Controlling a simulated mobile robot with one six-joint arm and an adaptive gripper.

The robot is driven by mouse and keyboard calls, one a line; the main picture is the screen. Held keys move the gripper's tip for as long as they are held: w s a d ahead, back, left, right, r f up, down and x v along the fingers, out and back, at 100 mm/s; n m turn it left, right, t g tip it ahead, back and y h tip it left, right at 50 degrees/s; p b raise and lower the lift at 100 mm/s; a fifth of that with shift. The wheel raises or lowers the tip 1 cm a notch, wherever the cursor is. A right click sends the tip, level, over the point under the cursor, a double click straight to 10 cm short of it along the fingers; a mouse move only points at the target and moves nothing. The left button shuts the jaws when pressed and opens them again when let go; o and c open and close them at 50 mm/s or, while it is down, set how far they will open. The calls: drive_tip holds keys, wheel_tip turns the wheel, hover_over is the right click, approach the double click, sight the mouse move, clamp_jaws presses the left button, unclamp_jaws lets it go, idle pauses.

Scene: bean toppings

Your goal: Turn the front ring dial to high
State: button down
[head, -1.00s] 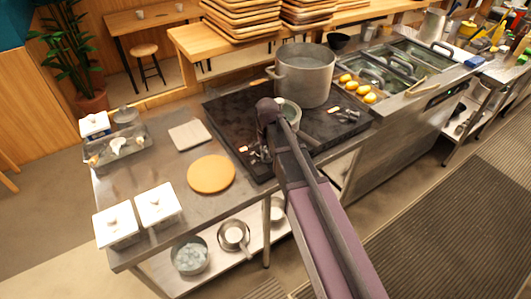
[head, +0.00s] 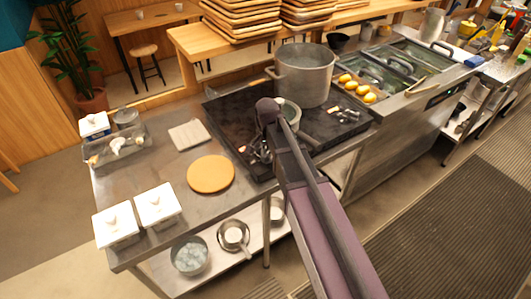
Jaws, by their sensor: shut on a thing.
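The black cooktop (head: 225,112) lies on the steel counter. A small cluster of controls sits at its front left edge, where the front ring dial is. My arm reaches in from the bottom and bends down over the cooktop. My gripper (head: 259,153) is down at this front cluster, small and partly hidden by my arm. It is shut on the front ring dial, which it mostly covers, so the dial's setting cannot be read. A second cluster of controls (head: 345,115) sits at the cooktop's right side. A small pot (head: 290,110) stands behind my arm.
A large pot (head: 304,75) stands at the cooktop's back. A round wooden board (head: 211,174), a pale square board (head: 186,135) and white lidded boxes (head: 157,205) are on the counter to the left. Yellow items (head: 357,88) lie to the right.

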drive_tip(key=shift+s, duration=0.2)
idle(0.4)
drive_tip(key=c, duration=0.6)
unclamp_jaws()
drive_tip(key=shift+r, duration=0.1)
drive_tip(key=shift+w, duration=0.1)
